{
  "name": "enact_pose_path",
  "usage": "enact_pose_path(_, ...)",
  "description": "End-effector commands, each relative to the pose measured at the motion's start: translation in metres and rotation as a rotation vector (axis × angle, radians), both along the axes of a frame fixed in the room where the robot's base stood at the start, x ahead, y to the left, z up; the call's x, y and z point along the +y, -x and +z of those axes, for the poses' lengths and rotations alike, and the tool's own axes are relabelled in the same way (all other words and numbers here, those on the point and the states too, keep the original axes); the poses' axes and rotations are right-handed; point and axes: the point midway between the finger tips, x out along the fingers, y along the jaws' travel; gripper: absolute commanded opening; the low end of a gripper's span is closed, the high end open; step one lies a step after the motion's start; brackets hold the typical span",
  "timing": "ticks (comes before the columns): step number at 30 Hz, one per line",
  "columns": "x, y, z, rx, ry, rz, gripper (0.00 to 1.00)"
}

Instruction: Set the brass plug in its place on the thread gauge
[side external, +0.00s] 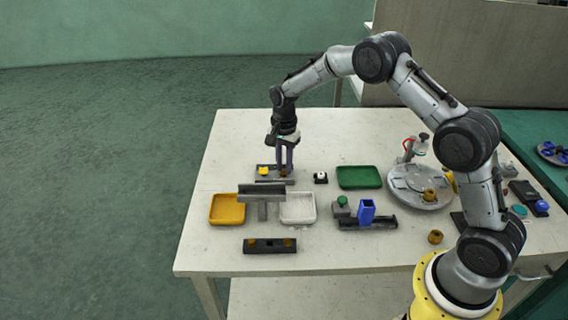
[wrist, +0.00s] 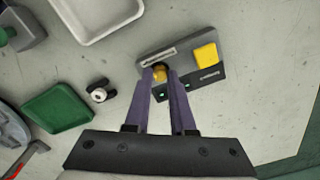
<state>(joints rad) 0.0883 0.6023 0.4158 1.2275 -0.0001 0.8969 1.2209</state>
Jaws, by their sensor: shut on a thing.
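The thread gauge (side external: 268,181) is a grey and black block with a yellow square on it, at the far side of the white table. It also shows in the wrist view (wrist: 147,59), with a light strip and small green lights. My gripper (side external: 284,167) points down over the right part of the gauge. In the wrist view its purple fingers (wrist: 160,72) are shut on the brass plug (wrist: 160,75), which is at the gauge's dark part. The fingers hide much of the plug, and I cannot tell whether it is seated.
An orange tray (side external: 212,220), a white tray (side external: 313,219) and a green tray (side external: 378,185) lie nearby. A grey raised stand (side external: 262,193) is just in front of the gauge. A small black-and-white piece (side external: 320,181) is to its right. A dark bar (side external: 270,250) holds brass pieces at the front.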

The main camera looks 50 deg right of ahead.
Motion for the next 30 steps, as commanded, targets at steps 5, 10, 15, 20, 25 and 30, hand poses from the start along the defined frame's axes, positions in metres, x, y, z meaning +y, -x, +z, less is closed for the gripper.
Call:
enact_pose_path(5, 0.0, 0.0, 0.002, -0.001, 0.0, 0.0, 0.26)
enact_pose_path(10, 0.0, 0.0, 0.002, -0.001, 0.0, 0.0, 0.57)
enact_pose_path(15, 0.0, 0.0, 0.002, -0.001, 0.0, 0.0, 0.58)
enact_pose_path(20, 0.0, 0.0, 0.003, -0.001, 0.0, 0.0, 0.58)
enact_pose_path(25, 0.0, 0.0, 0.011, -0.002, 0.0, 0.0, 0.58)
enact_pose_path(30, 0.0, -0.001, 0.02, -0.003, 0.0, 0.0, 0.58)
